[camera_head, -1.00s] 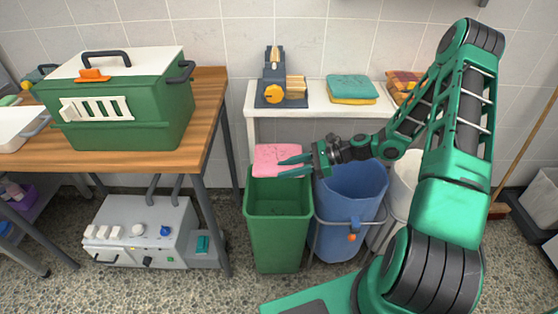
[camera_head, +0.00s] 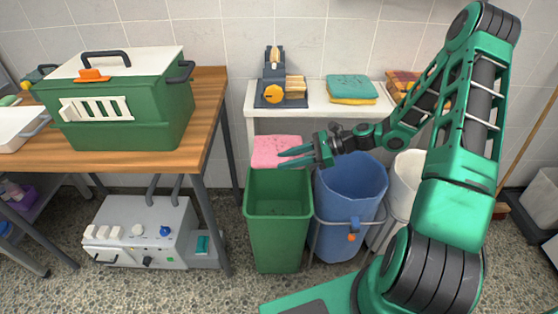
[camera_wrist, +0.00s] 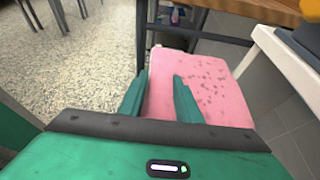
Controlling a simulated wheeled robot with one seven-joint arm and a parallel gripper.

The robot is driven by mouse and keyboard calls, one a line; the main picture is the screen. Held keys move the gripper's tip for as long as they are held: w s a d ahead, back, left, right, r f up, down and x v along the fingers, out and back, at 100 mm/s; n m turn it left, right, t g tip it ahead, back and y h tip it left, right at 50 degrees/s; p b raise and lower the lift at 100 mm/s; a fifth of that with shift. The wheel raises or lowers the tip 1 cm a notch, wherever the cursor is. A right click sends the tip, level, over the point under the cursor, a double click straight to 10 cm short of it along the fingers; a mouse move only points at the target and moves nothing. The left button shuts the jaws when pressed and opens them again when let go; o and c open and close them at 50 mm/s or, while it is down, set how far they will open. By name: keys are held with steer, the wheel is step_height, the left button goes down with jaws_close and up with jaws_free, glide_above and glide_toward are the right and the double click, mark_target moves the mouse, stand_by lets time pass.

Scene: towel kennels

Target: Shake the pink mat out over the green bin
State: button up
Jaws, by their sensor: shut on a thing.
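The pink mat (camera_head: 277,150) is held out flat above the far side of the open green bin (camera_head: 279,222). My gripper (camera_head: 296,156) is shut on the mat's near edge, reaching in from the right. In the wrist view, the mat (camera_wrist: 205,85) lies beyond and between the fingers of my gripper (camera_wrist: 160,98), with many dark specks on its top face. The inside of the green bin looks empty from the head view, with a few dark marks on its inner wall.
A blue bin (camera_head: 350,190) stands right of the green one, then a white bin (camera_head: 402,185). A white shelf (camera_head: 300,98) with folded towels (camera_head: 351,88) is behind. A wooden table (camera_head: 150,157) with a green kennel (camera_head: 125,105) is at left.

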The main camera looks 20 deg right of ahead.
step_height(320, 180, down, 4)
step_height(320, 180, up, 7)
steer(key=shift+f, duration=3.5)
step_height(320, 180, up, 7)
steer(key=shift+f, duration=0.1)
step_height(320, 180, down, 7)
